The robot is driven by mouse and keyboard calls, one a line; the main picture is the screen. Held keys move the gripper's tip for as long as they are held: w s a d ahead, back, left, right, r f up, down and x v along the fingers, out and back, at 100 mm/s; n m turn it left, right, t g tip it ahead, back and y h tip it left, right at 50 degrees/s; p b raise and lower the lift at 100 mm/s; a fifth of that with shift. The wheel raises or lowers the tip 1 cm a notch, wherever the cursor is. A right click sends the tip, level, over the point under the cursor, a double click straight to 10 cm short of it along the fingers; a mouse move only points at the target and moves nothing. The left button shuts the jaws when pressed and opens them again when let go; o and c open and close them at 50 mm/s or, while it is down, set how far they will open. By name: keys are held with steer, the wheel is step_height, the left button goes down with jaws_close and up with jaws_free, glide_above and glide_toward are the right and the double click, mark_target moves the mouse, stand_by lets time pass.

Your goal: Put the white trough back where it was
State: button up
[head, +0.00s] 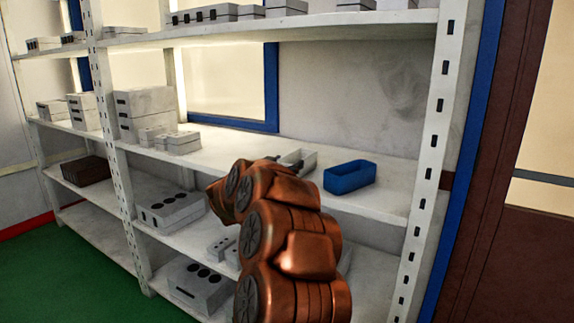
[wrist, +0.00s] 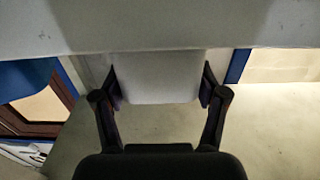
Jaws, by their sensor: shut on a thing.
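The white trough (head: 303,158) is on or just above the middle shelf in the head view, left of a blue trough and partly hidden by my arm. In the wrist view a pale white piece, the white trough (wrist: 157,88), fills the space between my two dark fingers. My gripper (wrist: 160,76) is shut on it, one finger at each side. I cannot tell whether the trough's underside touches the shelf.
The blue trough (head: 349,178) stands close by to the right on the middle shelf (head: 385,197). Grey boxes (head: 140,112) stand further left. A perforated upright (head: 428,150) bounds the shelf at the right. An upper shelf (head: 350,25) is overhead. Bare shelf lies around the blue trough.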

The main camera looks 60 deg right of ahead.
steer(key=shift+f, duration=0.1)
steer(key=o, duration=1.2)
steer(key=shift+a, duration=0.25)
steer(key=a, duration=1.1)
steer(key=shift+s+a, duration=0.25)
